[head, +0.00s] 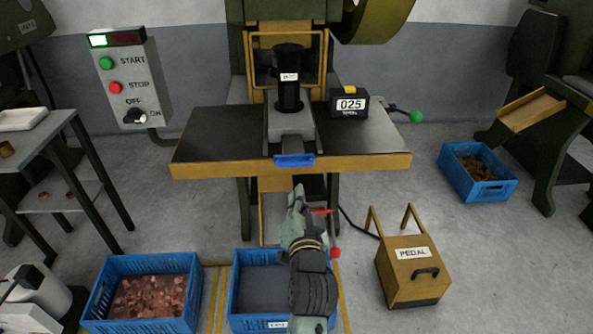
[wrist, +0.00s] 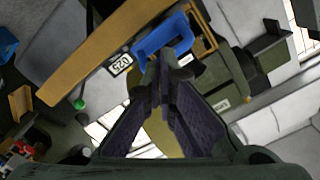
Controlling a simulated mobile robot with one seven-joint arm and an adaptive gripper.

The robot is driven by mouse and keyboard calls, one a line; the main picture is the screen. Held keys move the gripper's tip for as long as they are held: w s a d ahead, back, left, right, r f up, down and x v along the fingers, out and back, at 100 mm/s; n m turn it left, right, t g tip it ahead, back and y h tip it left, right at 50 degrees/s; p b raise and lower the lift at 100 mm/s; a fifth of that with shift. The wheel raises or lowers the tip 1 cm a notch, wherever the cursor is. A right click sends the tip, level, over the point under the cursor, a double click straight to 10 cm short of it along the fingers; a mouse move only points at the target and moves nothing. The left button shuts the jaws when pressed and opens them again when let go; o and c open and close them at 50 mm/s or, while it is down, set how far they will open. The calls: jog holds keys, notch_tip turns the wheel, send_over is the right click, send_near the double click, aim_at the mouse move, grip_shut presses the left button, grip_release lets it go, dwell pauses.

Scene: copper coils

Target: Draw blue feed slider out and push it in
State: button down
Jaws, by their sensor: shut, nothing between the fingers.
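The blue feed slider handle (head: 294,160) sticks out at the front edge of the press table, below a grey slide block (head: 291,127) that carries a black cylinder (head: 289,80). My gripper (head: 298,195) is in front of and below the handle in the head view, apart from it in that picture. In the wrist view the blue handle (wrist: 163,35) shows just beyond the fingertips of my gripper (wrist: 167,62). The fingers are shut with nothing between them. The wrist view does not make clear whether the tips touch the handle.
The press table (head: 215,147) has a yellow front edge. A counter reading 025 (head: 349,104) and a green-knobbed lever (head: 416,116) are at right. A control box (head: 130,80) is at left. Blue crates (head: 150,325) and a pedal box (head: 411,275) stand on the floor.

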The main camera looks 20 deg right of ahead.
jog(key=s+m, duration=0.1)
jog(key=m, duration=0.5)
jog(key=m+p, duration=0.3)
jog(key=m, duration=0.2)
send_near(294, 146)
jog(key=f, duration=0.1)
jog(key=shift+w+d+f+t, duration=0.15)
jog(key=shift+w+f+t, duration=0.15)
jog(key=shift+w, duration=0.35)
jog(key=x, duration=0.8)
jog(key=shift+w+d, duration=0.2)
jog(key=shift+w, duration=0.1)
jog(key=shift+r, duration=0.2)
